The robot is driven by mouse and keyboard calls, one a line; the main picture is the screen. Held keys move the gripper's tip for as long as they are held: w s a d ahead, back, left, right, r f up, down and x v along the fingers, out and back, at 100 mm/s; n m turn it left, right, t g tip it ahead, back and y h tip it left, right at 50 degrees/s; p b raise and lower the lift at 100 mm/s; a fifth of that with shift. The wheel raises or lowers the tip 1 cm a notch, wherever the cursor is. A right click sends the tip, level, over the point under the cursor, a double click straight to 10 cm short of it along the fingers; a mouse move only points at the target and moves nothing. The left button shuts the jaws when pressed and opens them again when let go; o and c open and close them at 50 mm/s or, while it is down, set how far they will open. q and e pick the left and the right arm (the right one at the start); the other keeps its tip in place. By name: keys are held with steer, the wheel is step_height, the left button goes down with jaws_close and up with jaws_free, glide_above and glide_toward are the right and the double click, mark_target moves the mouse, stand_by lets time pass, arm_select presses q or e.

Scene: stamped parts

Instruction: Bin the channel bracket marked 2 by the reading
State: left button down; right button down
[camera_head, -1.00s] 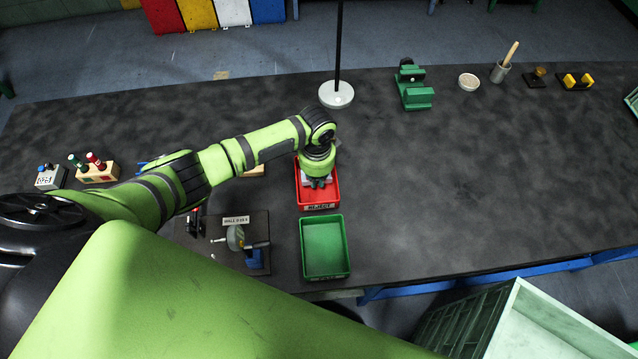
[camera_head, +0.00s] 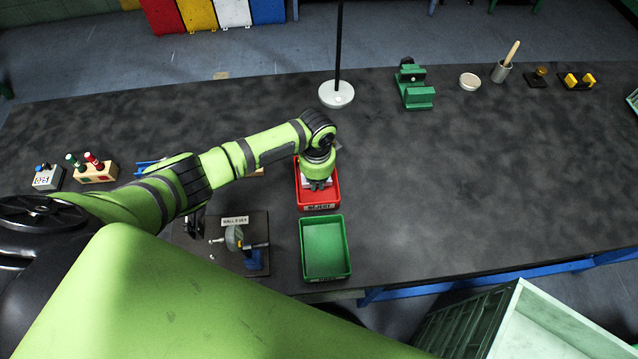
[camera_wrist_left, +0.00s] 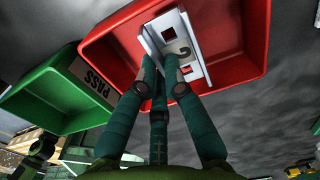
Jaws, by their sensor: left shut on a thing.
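The channel bracket (camera_wrist_left: 184,45) is pale metal with a dark 2 and a square hole in the wrist view. My left gripper (camera_head: 318,185) is shut on it, with its teal fingers (camera_wrist_left: 161,72) at the bracket's near side. Both are over the red bin (camera_head: 319,198), whose front label reads REJECT; it fills the top of the wrist view (camera_wrist_left: 240,55). I cannot tell if the bracket touches the bin floor. The green bin (camera_head: 325,249) stands in front of the red one and looks empty; its PASS label shows in the wrist view (camera_wrist_left: 90,80). My right gripper is out of view.
A gauge on a dark plate (camera_head: 252,245) stands left of the green bin. A lamp-like post on a white base (camera_head: 337,94) rises behind the red bin. A green fixture (camera_head: 414,88) stands farther back right. The table's right middle is clear.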

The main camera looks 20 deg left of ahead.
mark_target(317, 193)
arm_select(q)
steer(key=shift+f+b, duration=0.95)
steer(key=shift+f, duration=0.35)
stand_by(0.4)
steer(key=c, duration=1.3)
jaws_free()
steer(key=shift+r, duration=0.1)
step_height(317, 193, up, 12)
steer(key=shift+f, duration=0.1)
steer(key=shift+s, duration=0.1)
